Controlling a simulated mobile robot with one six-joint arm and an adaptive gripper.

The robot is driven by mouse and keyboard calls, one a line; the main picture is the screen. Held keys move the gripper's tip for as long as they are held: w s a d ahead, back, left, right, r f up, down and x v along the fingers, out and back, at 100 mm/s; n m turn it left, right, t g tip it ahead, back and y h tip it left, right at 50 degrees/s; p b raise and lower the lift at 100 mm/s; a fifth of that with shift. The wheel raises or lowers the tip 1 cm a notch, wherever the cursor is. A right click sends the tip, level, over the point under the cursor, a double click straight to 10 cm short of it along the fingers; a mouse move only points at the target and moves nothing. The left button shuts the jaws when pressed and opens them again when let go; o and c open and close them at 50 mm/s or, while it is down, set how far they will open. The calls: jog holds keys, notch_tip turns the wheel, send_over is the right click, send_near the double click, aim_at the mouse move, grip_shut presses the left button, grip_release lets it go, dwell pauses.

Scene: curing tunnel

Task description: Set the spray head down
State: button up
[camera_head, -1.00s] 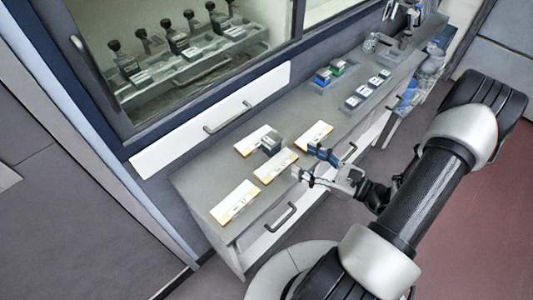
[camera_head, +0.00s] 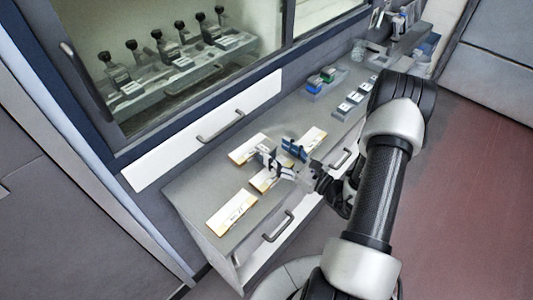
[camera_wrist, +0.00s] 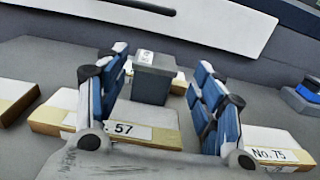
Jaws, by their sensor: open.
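A dark grey block with a small white label on top (camera_wrist: 152,80) stands on the counter in the wrist view; it may be the spray head, but its shape does not make this certain. It stands behind a wooden board marked No. 57 (camera_wrist: 150,122) and in front of another board (camera_wrist: 180,84). My gripper (camera_wrist: 163,66) is open, with one blue-padded finger on each side of the block in the picture. I cannot tell whether the fingertips reach it. In the head view my gripper (camera_head: 279,153) is low over the boards and largely hides the block.
A board marked No. 75 (camera_wrist: 275,150) lies right of the fingers. Another board (camera_head: 230,212) lies near the counter's front-left end. A glazed cabinet (camera_head: 180,50) rises behind.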

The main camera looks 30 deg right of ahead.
aim_at(273, 151)
jog(key=x, duration=0.1)
jog(key=b+x, duration=0.1)
jog(key=x, duration=0.2)
jog(key=shift+w+a+f, duration=0.15)
jog(key=shift+a+f, duration=0.1)
jog(key=shift+a, duration=0.15)
jog(key=shift+w, duration=0.25)
jog(key=c, duration=1.2)
jog(key=shift+c, duration=1.2)
jog(key=shift+r, duration=0.15)
